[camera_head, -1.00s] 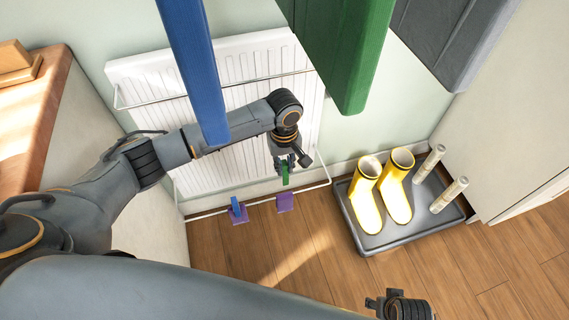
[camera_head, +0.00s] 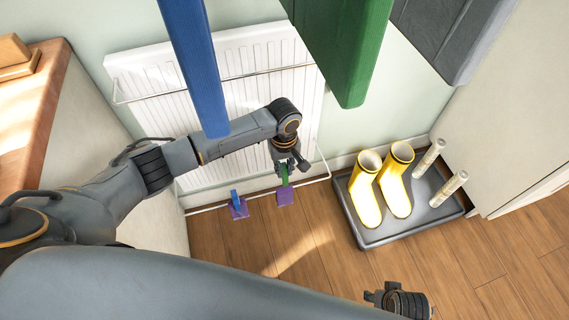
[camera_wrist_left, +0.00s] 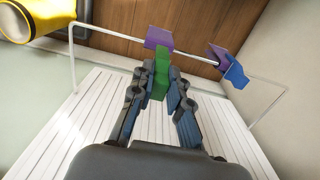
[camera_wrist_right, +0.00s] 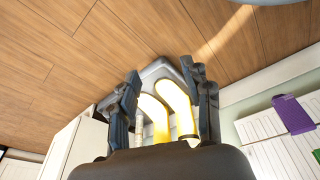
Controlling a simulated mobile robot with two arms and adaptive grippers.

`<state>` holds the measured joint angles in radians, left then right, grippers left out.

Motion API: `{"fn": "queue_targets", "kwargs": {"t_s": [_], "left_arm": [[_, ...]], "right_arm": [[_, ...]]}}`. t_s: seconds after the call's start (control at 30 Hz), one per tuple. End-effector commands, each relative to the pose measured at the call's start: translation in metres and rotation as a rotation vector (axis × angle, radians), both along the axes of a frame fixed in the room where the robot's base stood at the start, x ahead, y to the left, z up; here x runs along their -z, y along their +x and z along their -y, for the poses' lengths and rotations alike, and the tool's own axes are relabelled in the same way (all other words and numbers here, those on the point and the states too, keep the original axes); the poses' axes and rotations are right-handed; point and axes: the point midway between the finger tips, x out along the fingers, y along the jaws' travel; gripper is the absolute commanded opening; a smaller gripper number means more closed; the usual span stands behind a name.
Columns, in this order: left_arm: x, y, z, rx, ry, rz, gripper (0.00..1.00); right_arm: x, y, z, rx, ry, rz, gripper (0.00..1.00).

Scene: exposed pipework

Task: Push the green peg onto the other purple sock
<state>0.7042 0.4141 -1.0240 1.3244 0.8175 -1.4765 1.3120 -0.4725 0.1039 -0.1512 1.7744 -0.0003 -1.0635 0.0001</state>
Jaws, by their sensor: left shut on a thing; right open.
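My left gripper (camera_head: 286,164) is shut on the green peg (camera_head: 284,178), just above a purple sock (camera_head: 285,197) on the rail in front of the radiator. In the left wrist view the green peg (camera_wrist_left: 161,72) sticks out between the fingers and overlaps the sock (camera_wrist_left: 158,38); I cannot tell how far it is on. Another purple sock (camera_head: 240,211) hangs to the left, with a blue peg (camera_head: 235,197) on it. My right gripper (camera_wrist_right: 163,75) is open and empty, far from the socks.
The white radiator (camera_head: 165,80) with its wire rails is on the wall. Yellow boots (camera_head: 366,195) stand on a grey tray (camera_head: 372,240) to the right. Large blue (camera_head: 195,65), green (camera_head: 352,60) and grey (camera_head: 435,35) hanging shapes fill the upper foreground. Floor between is clear.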

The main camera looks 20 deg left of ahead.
Motion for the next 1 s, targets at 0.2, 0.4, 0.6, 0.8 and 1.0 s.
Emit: {"fn": "queue_targets", "kwargs": {"t_s": [0.2, 0.4, 0.6, 0.8, 1.0], "left_arm": [[0.019, -0.001, 0.001, -0.001, -0.002, -0.001, 0.01], [0.032, 0.0, 0.001, -0.001, -0.001, 0.0, 0.01], [0.042, -0.001, 0.001, -0.001, -0.002, 0.0, 0.01], [0.049, -0.001, 0.001, 0.0, -0.001, 0.0, 0.01], [0.051, -0.001, 0.001, 0.0, -0.001, 0.001, 0.01]], "right_arm": [[-0.017, 0.004, 0.001, 0.002, -0.001, 0.01, 0.49], [-0.033, 0.007, 0.0, 0.003, 0.0, 0.018, 0.49], [-0.048, 0.009, 0.0, 0.005, 0.001, 0.025, 0.49], [-0.058, 0.01, 0.0, 0.007, 0.001, 0.029, 0.49], [-0.063, 0.01, 0.0, 0.006, 0.001, 0.032, 0.49]]}}
